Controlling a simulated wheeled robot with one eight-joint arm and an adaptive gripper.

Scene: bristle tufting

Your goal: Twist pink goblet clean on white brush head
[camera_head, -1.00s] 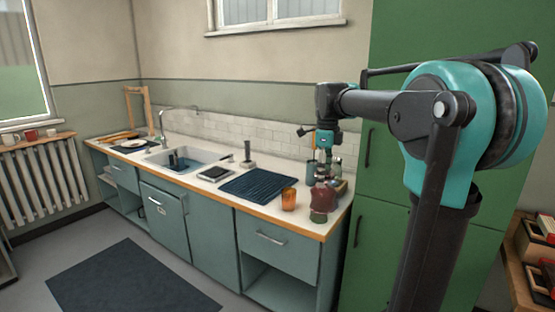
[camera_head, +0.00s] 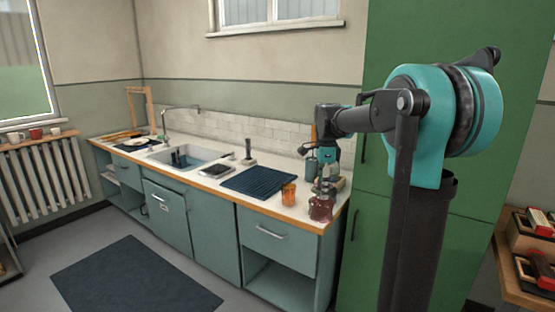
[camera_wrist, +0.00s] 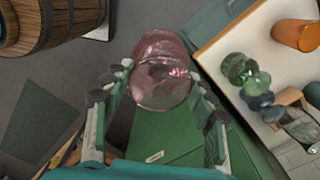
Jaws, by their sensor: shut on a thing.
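The pink goblet (camera_head: 321,209) is a see-through, rounded glass near the right end of the counter. In the wrist view the goblet (camera_wrist: 160,72) sits between the fingers of my gripper (camera_wrist: 161,88), with grey floor and green surfaces behind it. My gripper (camera_head: 325,186) is shut on the goblet, pointing down. I cannot tell from the head view whether the goblet touches the counter. Dark blue upright shapes (camera_head: 180,158) stand in the sink (camera_head: 205,155). A dark upright post on a base (camera_head: 248,153) stands right of the sink. I cannot make out a white brush head.
An orange cup (camera_head: 289,194) stands just left of the goblet; it also shows in the wrist view (camera_wrist: 294,33). A dark ribbed mat (camera_head: 258,181) lies on the counter. Green and blue glasses (camera_wrist: 242,70) crowd the right end. A green cabinet (camera_head: 430,245) rises to the right.

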